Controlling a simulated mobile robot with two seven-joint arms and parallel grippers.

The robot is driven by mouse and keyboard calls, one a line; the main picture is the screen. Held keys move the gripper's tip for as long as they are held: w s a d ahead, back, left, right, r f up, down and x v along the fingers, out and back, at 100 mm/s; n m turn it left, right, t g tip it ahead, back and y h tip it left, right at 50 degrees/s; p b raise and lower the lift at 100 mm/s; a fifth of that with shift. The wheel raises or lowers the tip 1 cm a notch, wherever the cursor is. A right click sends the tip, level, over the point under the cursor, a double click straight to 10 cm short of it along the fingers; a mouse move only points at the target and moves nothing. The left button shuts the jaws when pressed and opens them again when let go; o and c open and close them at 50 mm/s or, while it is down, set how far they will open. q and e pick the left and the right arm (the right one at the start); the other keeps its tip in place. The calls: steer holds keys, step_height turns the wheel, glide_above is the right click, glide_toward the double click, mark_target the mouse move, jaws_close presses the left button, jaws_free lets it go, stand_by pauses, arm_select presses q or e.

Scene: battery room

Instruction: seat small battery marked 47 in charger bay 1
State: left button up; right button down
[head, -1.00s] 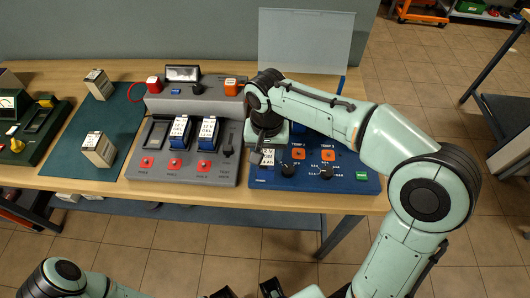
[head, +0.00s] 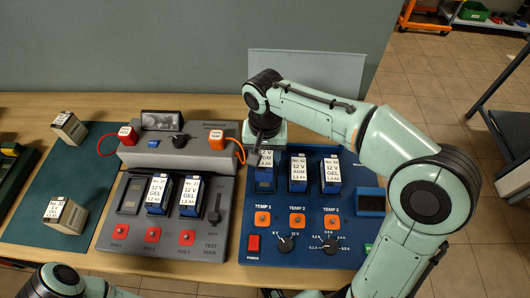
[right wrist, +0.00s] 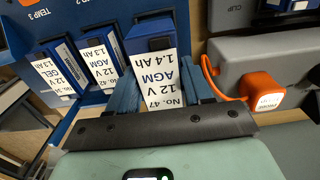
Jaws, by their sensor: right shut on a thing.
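The small battery marked 47 (right wrist: 155,62), blue with a white label reading 12 V AGM 1.4 Ah, is between the fingers of my right gripper (right wrist: 165,100) in the right wrist view. The gripper is shut on it. In the head view the right gripper (head: 264,150) is over the left end of the blue charger (head: 345,252), and the battery's label (head: 265,160) shows below it, upright at bay 1. A dark part of bay 1 (head: 264,184) shows below the label. The battery's lower end is hidden, so its seating cannot be judged. My left gripper is not visible.
Batteries fill the charger's middle bay (head: 298,173) and right bay (head: 331,173), close beside the held one. A grey test dock (head: 207,240) holds two batteries to the left, with an orange plug and cable (head: 217,140) near my gripper. Two batteries stand on a green mat (head: 35,185).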

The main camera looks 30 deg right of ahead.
mark_target(265, 165)
steer(key=shift+w+d, duration=0.2)
steer(key=shift+w, duration=0.1)
steer(key=shift+s+f+b, duration=0.1)
steer(key=shift+f+b, duration=0.65)
steer(key=shift+f, duration=0.1)
step_height(265, 165, down, 4)
steer(key=b, duration=0.3)
stand_by(0.8)
steer(key=shift+f, duration=0.55)
stand_by(0.4)
steer(key=c, duration=0.7)
jaws_free()
steer(key=shift+c, duration=0.2)
